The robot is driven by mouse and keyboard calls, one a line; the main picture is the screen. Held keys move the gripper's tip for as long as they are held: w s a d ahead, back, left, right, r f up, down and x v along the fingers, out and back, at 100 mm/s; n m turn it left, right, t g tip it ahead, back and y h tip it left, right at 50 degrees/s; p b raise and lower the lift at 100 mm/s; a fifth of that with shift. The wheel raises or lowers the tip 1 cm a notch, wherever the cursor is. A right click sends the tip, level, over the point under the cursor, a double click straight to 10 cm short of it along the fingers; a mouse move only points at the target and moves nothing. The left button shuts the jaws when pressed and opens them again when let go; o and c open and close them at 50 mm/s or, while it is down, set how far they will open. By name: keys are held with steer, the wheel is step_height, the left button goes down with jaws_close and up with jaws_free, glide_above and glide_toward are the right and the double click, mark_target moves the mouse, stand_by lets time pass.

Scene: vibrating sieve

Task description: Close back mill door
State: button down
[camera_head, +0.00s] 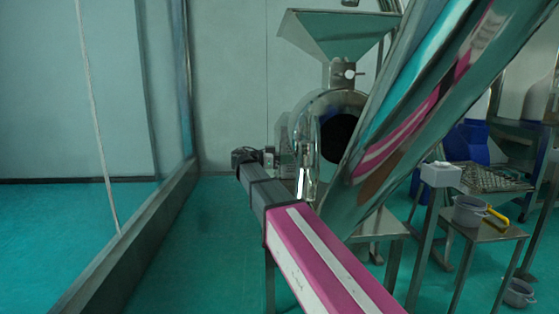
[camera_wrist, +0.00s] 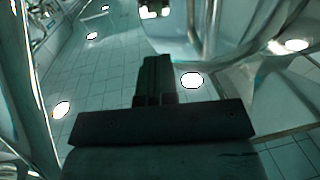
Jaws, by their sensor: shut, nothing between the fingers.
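The mill (camera_head: 338,100) stands ahead, a shiny steel drum under a funnel-shaped hopper (camera_head: 335,32). A dark round opening (camera_head: 339,138) shows in its front. A narrow, shiny upright piece (camera_head: 306,150) at the left of the opening looks like the mill door seen nearly edge-on, but I cannot tell for sure. My arm reaches forward, and my gripper (camera_head: 242,155) is at its far end, left of the drum. In the wrist view my gripper's fingers (camera_wrist: 157,66) are together and empty. I cannot tell whether the gripper touches the mill.
A large slanting mirror-like steel cylinder (camera_head: 405,110) fills the right of my arm and hides part of the mill. Farther right is a steel table (camera_head: 490,228) with a grey pot (camera_head: 469,211). A glass partition with a floor rail (camera_head: 130,235) runs along the left.

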mark_target(314, 158)
steer(key=d, duration=0.5)
steer(key=w+d, duration=0.1)
steer(key=d, duration=0.2)
steer(key=shift+w+d+f, duration=0.1)
steer(key=shift+d+f, duration=0.05)
steer(key=shift+f, duration=0.05)
